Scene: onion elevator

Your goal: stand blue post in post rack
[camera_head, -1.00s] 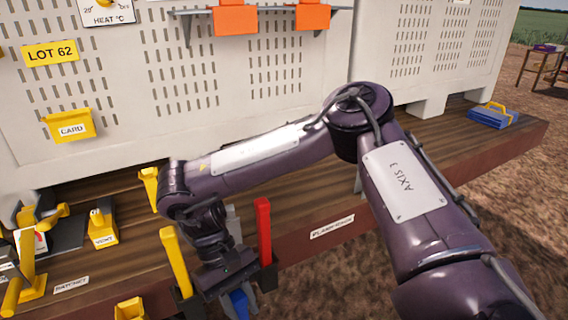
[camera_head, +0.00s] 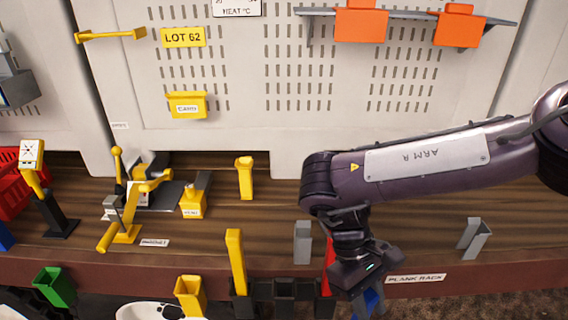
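My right gripper (camera_head: 366,300) comes in from the right and points down in front of the shelf edge. A blue piece (camera_head: 371,302), seemingly the blue post, shows between its fingers; most of it is hidden by the gripper or below the frame. The dark post rack (camera_head: 285,291) hangs along the shelf's front edge at the bottom, just left of the gripper. A yellow post (camera_head: 236,262) stands upright at the rack's left. A red post (camera_head: 329,264) stands at its right, partly covered by my wrist. The middle of the rack shows no post. My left gripper is out of view.
The wooden shelf (camera_head: 270,222) carries a grey holder (camera_head: 302,243), another grey holder (camera_head: 474,236), a yellow vent block (camera_head: 193,198) and a yellow-handled fixture (camera_head: 128,220). Green (camera_head: 55,287) and yellow (camera_head: 190,294) cups hang at the front edge. A pale slotted wall stands behind.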

